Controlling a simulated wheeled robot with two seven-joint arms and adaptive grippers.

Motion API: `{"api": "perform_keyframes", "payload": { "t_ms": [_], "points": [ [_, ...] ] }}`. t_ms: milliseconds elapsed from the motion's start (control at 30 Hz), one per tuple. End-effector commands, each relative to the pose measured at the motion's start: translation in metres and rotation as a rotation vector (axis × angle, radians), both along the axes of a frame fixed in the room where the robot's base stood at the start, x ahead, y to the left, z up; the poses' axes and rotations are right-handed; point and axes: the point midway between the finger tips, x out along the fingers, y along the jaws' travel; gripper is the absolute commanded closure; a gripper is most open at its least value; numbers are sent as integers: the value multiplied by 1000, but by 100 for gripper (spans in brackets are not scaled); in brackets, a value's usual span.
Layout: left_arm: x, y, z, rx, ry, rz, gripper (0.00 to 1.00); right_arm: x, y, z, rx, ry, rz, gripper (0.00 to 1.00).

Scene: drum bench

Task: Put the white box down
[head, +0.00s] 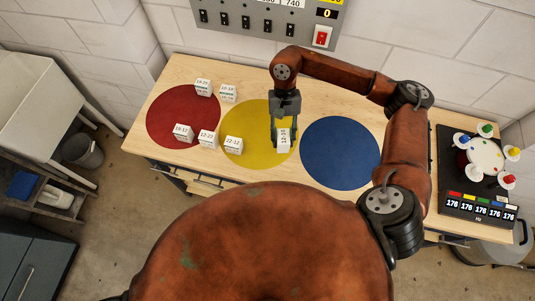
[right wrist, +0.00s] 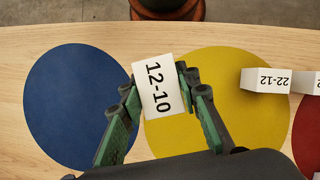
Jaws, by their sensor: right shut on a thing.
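My right gripper (head: 284,135) is shut on a white box labelled 12-10 (head: 284,142). The box also shows between the green fingers in the right wrist view (right wrist: 158,88). In the head view they are over the right part of the yellow disc (head: 255,112). In the right wrist view the box overlaps the yellow disc's edge facing the blue disc. I cannot tell whether the box touches the table. My left gripper is not in view.
Several other white boxes stand to the left, one labelled 22-12 (head: 233,144) on the yellow disc's edge. The red disc (head: 165,115) is at left; the blue disc (head: 340,160) is bare. A black device (head: 447,165) with coloured knobs sits at right. A switch panel (head: 262,25) is behind.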

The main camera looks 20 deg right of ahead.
Motion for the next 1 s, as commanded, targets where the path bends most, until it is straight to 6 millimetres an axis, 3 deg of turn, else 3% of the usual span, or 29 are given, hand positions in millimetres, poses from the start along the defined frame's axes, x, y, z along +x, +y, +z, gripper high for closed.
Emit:
{"api": "perform_keyframes", "payload": {
  "t_ms": [33,200,600,800,1000],
  "points": [
    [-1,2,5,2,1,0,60,-13,3,-4,4,7,-107,97],
    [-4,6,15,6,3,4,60,-41,18,-11,5,5,-521,97],
    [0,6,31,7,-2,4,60,-84,47,3,7,-1,-1379,97],
    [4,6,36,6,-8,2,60,-96,55,15,7,-3,-1682,97],
    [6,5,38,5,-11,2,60,-101,58,21,3,-1,-1835,97]
  ]
}}
